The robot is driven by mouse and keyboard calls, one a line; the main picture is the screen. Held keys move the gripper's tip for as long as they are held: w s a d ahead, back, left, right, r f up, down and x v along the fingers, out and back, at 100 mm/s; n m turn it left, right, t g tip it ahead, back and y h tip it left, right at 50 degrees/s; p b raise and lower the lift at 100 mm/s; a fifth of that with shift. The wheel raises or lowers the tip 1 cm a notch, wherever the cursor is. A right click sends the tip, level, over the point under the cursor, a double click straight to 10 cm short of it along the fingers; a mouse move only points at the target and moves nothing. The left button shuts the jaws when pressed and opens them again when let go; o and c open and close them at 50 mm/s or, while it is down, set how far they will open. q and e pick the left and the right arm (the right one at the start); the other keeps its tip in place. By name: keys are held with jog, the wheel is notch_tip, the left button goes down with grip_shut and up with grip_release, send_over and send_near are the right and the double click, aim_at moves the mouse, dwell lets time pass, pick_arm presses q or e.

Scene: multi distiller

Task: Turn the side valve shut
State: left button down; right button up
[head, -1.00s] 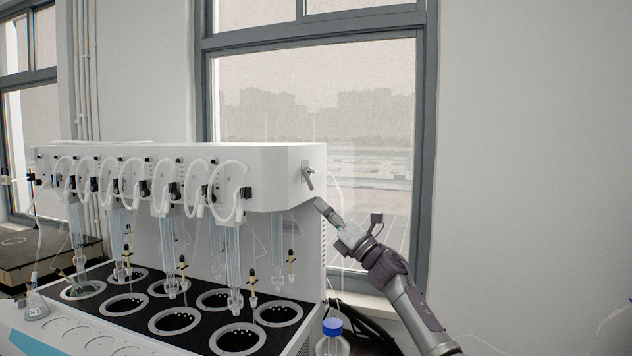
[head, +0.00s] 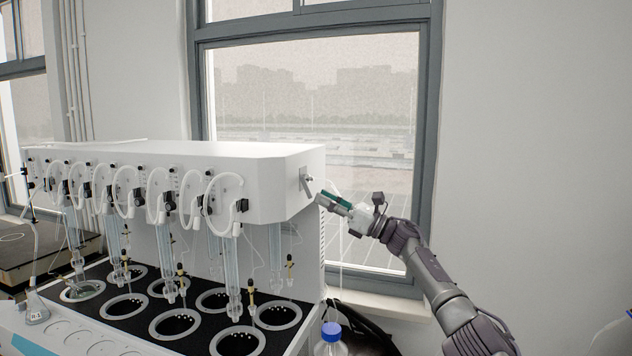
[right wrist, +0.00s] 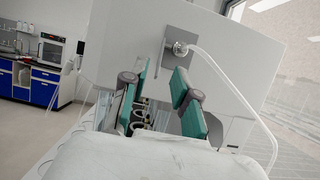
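The side valve (head: 306,182) is a small metal lever on the right end face of the white distiller (head: 290,160), near its top. In the right wrist view the valve's round metal knob (right wrist: 180,49) and grey lever show ahead of the fingers. My right gripper (head: 325,200) is just right of and below the valve in the head view, pointing left toward it. In the right wrist view the gripper (right wrist: 161,74) has its two teal-padded fingers apart with nothing between them. Whether a finger touches the lever I cannot tell. My left gripper is not in view.
A white hose (right wrist: 235,85) runs from the valve and curves down beside the right finger. A blue-capped bottle (head: 331,335) stands below my right arm. A window (head: 310,120) is behind. Glass tubes (head: 232,270) hang along the distiller's front.

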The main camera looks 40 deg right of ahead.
aim_at(307, 187)
jog(key=p+x, duration=0.1)
jog(key=x, duration=0.2)
grip_shut()
